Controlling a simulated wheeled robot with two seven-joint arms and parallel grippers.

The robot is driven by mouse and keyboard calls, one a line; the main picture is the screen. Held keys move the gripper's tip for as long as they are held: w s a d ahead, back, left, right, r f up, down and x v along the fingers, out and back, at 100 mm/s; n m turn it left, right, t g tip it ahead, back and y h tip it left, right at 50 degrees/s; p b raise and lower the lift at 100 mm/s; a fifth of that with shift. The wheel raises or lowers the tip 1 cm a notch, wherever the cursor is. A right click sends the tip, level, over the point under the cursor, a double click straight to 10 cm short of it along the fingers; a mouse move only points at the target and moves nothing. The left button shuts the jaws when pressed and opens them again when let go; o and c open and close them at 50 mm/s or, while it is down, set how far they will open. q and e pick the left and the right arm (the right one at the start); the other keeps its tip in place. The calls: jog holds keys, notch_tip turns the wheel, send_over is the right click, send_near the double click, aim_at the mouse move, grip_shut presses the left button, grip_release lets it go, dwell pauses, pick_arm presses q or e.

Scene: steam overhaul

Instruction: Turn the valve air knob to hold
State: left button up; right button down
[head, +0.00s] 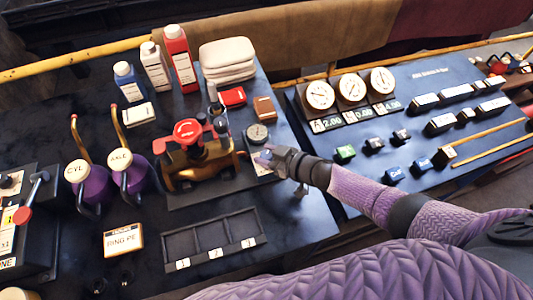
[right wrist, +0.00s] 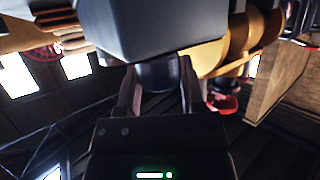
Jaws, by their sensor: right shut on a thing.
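My right gripper (head: 266,161) reaches in from the right to the valve's right end, beside a small gauge (head: 257,133). In the right wrist view, my right gripper (right wrist: 159,88) is shut on a dark round knob (right wrist: 158,76), one finger on each side. The brass body (right wrist: 235,45) shows behind it. The knob's marking and the hold position cannot be read. My left gripper is not in view.
A compartment tray (head: 210,238) lies in front. A panel with three dials (head: 352,88) and several labelled blocks is at the right.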

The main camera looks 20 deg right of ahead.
jog(key=shift+d+f+n+g+y+b, duration=0.1)
jog(key=shift+f+n+g+y+b, duration=0.1)
jog(key=shift+n+g+y+b, duration=0.6)
jog(key=n+g+y+b, duration=0.2)
jog(key=n+g+b, duration=0.1)
jog(key=shift+n+g+y+b, duration=0.4)
jog(key=shift+n+g+b, duration=0.7)
jog(key=shift+n+b, duration=0.1)
jog(key=shift+r+n+g, duration=0.15)
jog(key=shift+n+g, duration=0.15)
jog(key=shift+c, duration=1)
grip_release()
jog(key=v, duration=1)
